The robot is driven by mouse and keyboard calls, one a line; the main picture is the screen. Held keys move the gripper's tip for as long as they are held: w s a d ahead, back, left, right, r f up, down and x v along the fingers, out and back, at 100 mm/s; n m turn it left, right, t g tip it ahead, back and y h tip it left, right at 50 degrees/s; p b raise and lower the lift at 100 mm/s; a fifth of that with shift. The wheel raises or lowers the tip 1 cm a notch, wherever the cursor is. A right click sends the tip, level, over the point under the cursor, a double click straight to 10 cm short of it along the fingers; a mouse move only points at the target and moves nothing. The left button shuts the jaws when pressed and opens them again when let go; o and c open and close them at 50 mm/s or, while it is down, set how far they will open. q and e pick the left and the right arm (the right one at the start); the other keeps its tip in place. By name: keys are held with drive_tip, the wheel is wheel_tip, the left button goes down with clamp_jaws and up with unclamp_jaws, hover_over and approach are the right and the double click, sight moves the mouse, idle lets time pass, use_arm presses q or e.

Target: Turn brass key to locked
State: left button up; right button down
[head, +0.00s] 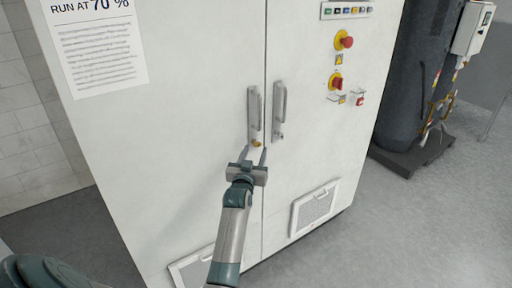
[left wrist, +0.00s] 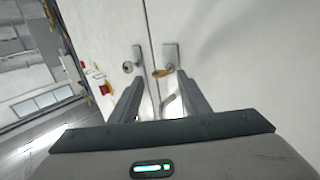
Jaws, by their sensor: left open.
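The brass key (head: 256,142) sits in the lock below the left door handle (head: 256,108) of the white cabinet (head: 180,120). In the left wrist view the key (left wrist: 162,72) shows as a small yellow piece on its lock plate, beyond my fingertips. My left gripper (head: 253,154) is open, with its fingers pointing at the cabinet just below the key. In the left wrist view the two fingers of my left gripper (left wrist: 158,80) stand apart with nothing between them. My right gripper is not in view.
A second handle (head: 279,108) with a keyless lock is on the right door. Red knobs on yellow bases (head: 344,42) and a button panel (head: 346,10) are higher up. A dark tank (head: 418,70) stands at the right. The floor (head: 420,230) at right is clear.

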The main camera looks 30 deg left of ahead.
sight(258, 145)
use_arm(q)
drive_tip(key=shift+x, duration=1.35)
drive_tip(key=shift+c, duration=0.3)
drive_tip(key=c, duration=1)
